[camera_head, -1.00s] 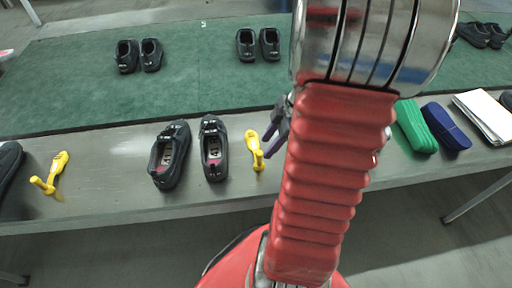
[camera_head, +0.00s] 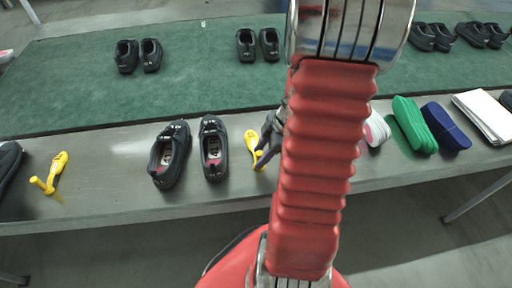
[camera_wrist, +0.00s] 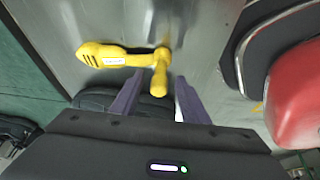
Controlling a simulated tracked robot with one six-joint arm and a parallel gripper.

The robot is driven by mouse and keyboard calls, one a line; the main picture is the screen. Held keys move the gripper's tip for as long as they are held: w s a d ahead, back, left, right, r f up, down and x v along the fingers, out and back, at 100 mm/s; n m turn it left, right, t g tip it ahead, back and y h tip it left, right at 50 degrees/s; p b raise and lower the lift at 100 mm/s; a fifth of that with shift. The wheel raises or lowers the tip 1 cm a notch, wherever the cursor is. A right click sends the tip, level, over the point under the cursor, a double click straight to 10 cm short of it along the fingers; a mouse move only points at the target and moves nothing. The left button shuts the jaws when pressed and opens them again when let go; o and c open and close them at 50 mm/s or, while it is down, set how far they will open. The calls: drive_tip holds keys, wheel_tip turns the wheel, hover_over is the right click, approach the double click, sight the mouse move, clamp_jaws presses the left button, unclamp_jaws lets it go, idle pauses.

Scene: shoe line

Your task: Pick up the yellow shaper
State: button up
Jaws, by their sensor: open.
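A yellow shaper (camera_head: 253,146) lies on the grey metal table, just right of a pair of black shoes. The wrist view shows this yellow shaper (camera_wrist: 126,57) close ahead, with its peg pointing toward my gripper. My gripper (camera_wrist: 158,98) is open, its purple fingers on either side of the peg's end, and it holds nothing. In the head view my gripper (camera_head: 266,150) is at the shaper's right side, partly hidden by my arm. A second yellow shaper (camera_head: 50,174) lies farther left on the table.
Black shoes (camera_head: 170,155) stand left of the nearer shaper. A green bundle (camera_head: 414,125) and a blue bundle (camera_head: 446,127) lie to the right, near white sheets (camera_head: 484,116). A green mat (camera_head: 200,85) behind carries several black shoes.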

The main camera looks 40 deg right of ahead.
drive_tip(key=shift+w+a+f, duration=0.15)
drive_tip(key=shift+f, duration=0.3)
clamp_jaws()
idle(0.6)
